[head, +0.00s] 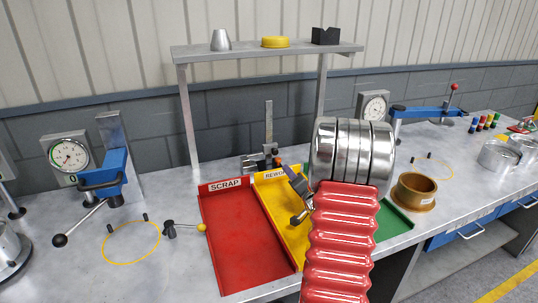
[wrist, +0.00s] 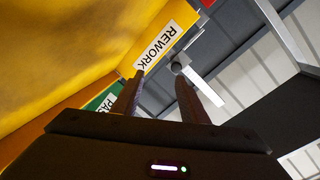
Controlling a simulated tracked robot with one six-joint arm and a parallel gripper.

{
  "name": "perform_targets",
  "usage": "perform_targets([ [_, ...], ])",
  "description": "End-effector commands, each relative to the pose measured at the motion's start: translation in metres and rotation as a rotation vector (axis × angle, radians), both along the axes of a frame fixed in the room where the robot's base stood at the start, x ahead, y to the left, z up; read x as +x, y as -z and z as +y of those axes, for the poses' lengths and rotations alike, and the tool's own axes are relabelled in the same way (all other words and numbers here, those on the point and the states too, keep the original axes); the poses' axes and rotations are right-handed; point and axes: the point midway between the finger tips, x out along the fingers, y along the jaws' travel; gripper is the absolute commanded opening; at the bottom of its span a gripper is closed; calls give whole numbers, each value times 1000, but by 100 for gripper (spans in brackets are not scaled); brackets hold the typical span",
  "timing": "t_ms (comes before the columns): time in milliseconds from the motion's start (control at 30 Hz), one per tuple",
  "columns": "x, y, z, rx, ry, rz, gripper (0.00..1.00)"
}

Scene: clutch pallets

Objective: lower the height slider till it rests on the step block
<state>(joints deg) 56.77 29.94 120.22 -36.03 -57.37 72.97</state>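The height gauge stands behind the sorting trays, with an upright steel scale (head: 269,122) and a small dark slider (head: 268,149) low on it. A grey block (head: 250,162) by its foot may be the step block; its steps and any gap under the slider are too small to tell. My gripper (head: 279,165) is close in front of the gauge, partly hidden by my arm. In the wrist view my gripper (wrist: 159,84) is open, its two dark fingers apart. A round grey knob (wrist: 178,68) with a pale bar (wrist: 206,87) shows just beyond the right fingertip.
A red SCRAP tray (head: 235,240) and a yellow REWORK tray (head: 290,225) lie in front of the gauge; a green tray (head: 393,222) is partly hidden by my arm. A shelf (head: 260,51) stands overhead on two posts. A brass cup (head: 414,190) is at the right.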

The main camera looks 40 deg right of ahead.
Motion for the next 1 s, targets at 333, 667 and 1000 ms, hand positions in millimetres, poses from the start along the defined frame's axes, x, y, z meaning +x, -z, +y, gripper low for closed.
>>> perform_targets([
  [333,-2,-2,3,-189,-16,147,40],
  [667,-2,-8,11,-371,-46,286,40],
  [1000,0,-23,23,-565,-88,422,40],
])
